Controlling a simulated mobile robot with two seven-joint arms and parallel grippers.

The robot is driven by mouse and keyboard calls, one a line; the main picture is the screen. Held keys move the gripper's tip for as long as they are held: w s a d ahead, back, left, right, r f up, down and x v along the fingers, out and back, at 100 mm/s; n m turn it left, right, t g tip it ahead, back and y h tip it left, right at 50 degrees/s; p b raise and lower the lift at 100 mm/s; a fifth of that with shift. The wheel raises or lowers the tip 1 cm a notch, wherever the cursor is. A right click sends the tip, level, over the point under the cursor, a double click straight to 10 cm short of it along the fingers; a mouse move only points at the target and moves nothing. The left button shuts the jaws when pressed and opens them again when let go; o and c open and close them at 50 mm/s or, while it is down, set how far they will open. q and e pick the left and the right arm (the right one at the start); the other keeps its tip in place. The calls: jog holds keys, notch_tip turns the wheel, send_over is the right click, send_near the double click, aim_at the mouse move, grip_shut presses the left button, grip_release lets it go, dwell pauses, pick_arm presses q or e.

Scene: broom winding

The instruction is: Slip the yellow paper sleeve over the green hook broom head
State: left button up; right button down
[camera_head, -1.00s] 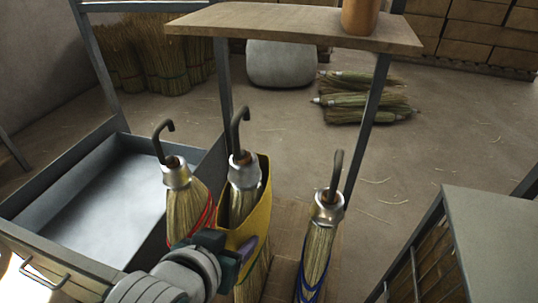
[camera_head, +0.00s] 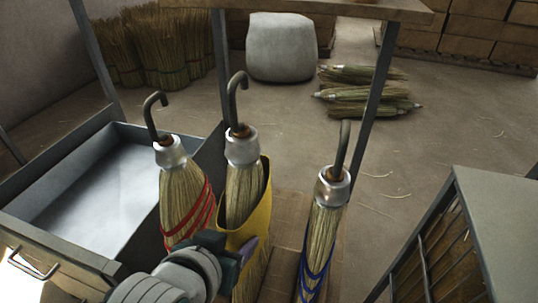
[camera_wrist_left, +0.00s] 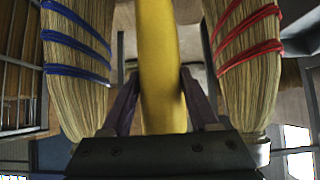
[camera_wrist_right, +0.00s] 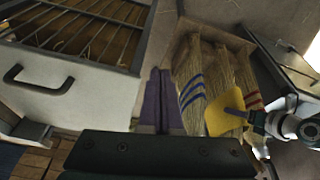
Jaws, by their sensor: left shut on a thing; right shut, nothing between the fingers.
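Three straw broom heads stand in a row with metal caps and dark hooks. The middle one (camera_head: 243,190) is inside the yellow paper sleeve (camera_head: 262,212), whose upper edge is just below its cap; I see no green binding on it. My left gripper (camera_head: 242,250) is shut on the sleeve's near side, low down. In the left wrist view the sleeve (camera_wrist_left: 160,85) is between the purple fingers. The right wrist view also shows the sleeve (camera_wrist_right: 224,115). My right gripper (camera_wrist_right: 160,88) is shut and empty, apart from the brooms.
The red-bound broom head (camera_head: 182,200) is close on the left, the blue-bound one (camera_head: 322,235) on the right. A metal tray (camera_head: 95,190) is at left. A grey-topped rack (camera_head: 500,215) is at right. A wooden shelf (camera_head: 330,8) on metal posts is behind.

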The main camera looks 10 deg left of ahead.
pick_arm(q)
jog(key=shift+f+b, duration=2.25)
jog(key=shift+f, duration=0.35)
jog(key=shift+f+b, duration=0.7)
jog(key=shift+f, duration=0.05)
jog(key=o, duration=1.2)
jog(key=shift+c, duration=0.2)
